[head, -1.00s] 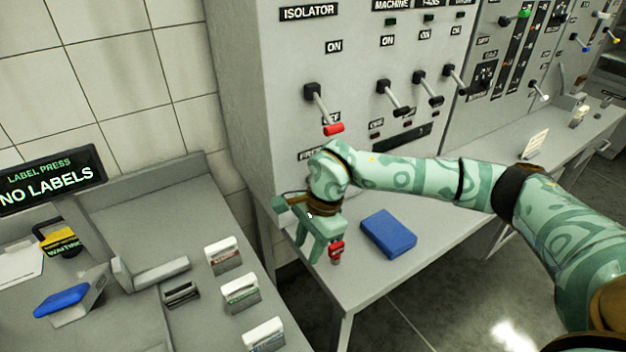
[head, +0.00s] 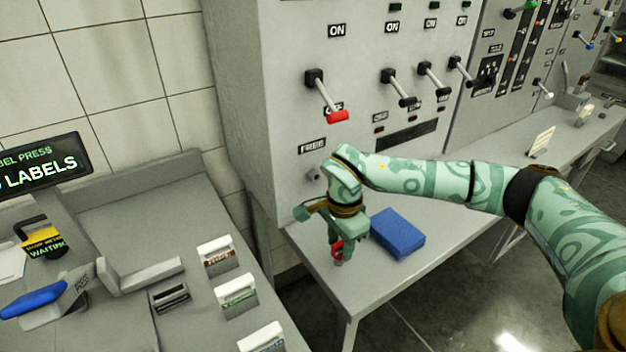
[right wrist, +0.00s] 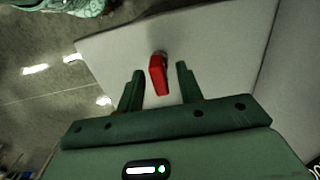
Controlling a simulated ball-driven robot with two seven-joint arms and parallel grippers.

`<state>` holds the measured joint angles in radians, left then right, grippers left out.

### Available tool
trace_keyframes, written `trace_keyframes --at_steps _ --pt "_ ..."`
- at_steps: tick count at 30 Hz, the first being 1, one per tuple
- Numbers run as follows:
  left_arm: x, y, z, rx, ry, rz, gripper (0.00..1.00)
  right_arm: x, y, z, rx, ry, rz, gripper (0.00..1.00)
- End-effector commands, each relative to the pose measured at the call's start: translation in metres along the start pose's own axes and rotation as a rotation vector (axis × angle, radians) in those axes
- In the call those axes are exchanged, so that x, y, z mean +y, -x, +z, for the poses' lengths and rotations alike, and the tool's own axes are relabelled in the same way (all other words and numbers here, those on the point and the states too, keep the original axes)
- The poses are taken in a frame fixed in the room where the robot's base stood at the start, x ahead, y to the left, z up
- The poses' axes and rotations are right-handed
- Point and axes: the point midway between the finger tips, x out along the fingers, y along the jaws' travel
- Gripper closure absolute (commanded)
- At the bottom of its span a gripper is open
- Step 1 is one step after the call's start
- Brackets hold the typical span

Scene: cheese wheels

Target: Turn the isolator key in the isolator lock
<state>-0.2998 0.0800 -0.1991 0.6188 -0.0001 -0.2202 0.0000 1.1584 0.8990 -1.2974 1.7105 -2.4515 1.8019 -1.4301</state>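The red isolator key (head: 337,251) stands on the small grey table by the panel's foot. My right gripper (head: 345,240) points down over it in the head view. In the right wrist view the gripper (right wrist: 157,72) is open, and the red key (right wrist: 158,78) shows between its two fingers, with gaps on both sides. A round metal fitting (head: 312,173), possibly the isolator lock, is on the panel below the FREE label. The isolator lever (head: 325,98) with a red grip hangs above it, by its lower label. My left gripper is not in view.
A blue block (head: 398,233) lies on the table (head: 360,281) just right of my gripper. More levers (head: 398,88) line the panel. A label press counter (head: 130,224) with card holders stands at left. The table's front part is clear.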

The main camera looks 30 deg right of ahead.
Motion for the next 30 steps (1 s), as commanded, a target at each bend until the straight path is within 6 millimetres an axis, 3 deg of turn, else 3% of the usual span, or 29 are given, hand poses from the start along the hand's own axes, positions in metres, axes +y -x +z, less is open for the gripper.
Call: trace_keyframes --at_steps 23,24,28,30 --pt "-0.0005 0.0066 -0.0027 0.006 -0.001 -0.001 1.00 0.0003 -0.0005 0.0004 -0.001 0.000 0.000 0.64" --pt "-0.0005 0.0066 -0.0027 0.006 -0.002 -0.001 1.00 0.0002 -0.0006 0.0004 -0.001 0.000 0.000 0.66" --pt "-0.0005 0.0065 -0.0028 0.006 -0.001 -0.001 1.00 0.0002 -0.0006 0.0004 -0.001 0.000 0.000 1.00" --pt "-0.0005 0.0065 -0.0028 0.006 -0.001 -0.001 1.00 0.0002 -0.0005 0.0004 -0.001 0.000 0.000 1.00"
